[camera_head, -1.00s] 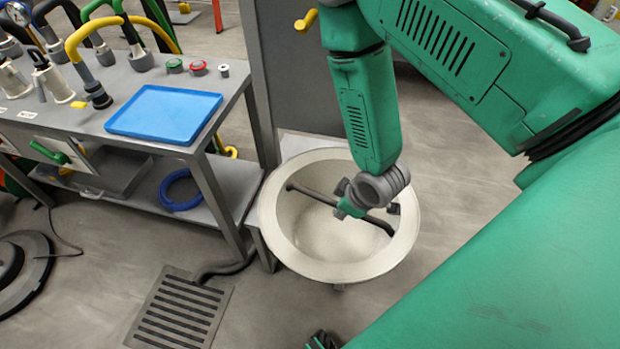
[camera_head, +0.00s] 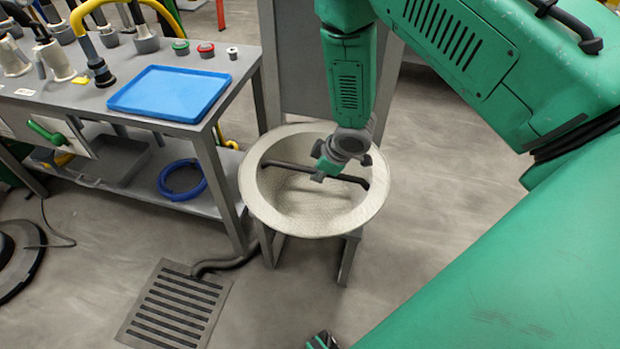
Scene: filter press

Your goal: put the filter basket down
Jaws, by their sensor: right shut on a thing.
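The filter basket (camera_head: 262,212) is a wide cream bowl with a broad rim and a dark bar handle (camera_head: 288,166) across its mouth. It is roughly level and sits over a low grey stand (camera_head: 350,256), whose legs show below it. Whether its underside touches the stand is hidden. My right gripper (camera_head: 326,170) reaches down from above and is shut on the handle near its middle. My left gripper does not show clearly in the view.
A grey workbench (camera_head: 60,100) with a blue tray (camera_head: 170,92) stands close on the left, with a blue hose coil (camera_head: 182,178) on its lower shelf. A grey panel (camera_head: 300,75) rises behind the basket. A floor drain grate (camera_head: 175,308) lies in front.

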